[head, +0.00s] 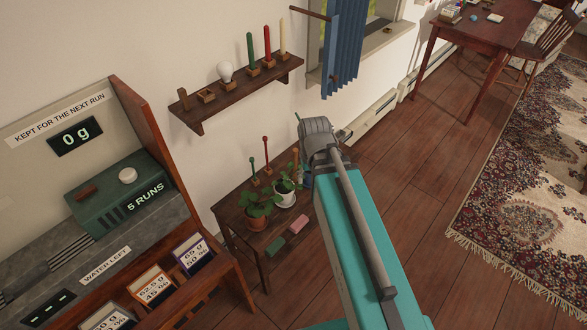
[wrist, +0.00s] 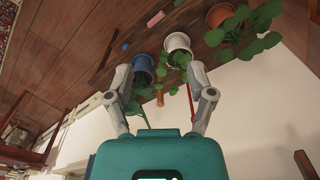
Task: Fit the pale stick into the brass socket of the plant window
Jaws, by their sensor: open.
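A pale cream stick (head: 282,37) stands upright in a small wooden block at the right end of the wall shelf. My gripper (wrist: 160,74) is open and empty, its two fingers spread wide in the wrist view. It hangs over the right end of the low plant table, far from the pale stick. In the wrist view a brown post (wrist: 159,98) shows between the fingers, near the pots; in the head view it stands behind the white pot (head: 285,197). I cannot make out a brass socket clearly, nor tell whether this post is part of one.
The wall shelf (head: 235,92) also holds a red stick (head: 267,46), a green stick (head: 251,50) and a white bulb (head: 225,73). Potted plants crowd the plant table (head: 263,250), including a blue pot (wrist: 143,68). A blue curtain (head: 342,45) hangs beside the shelf.

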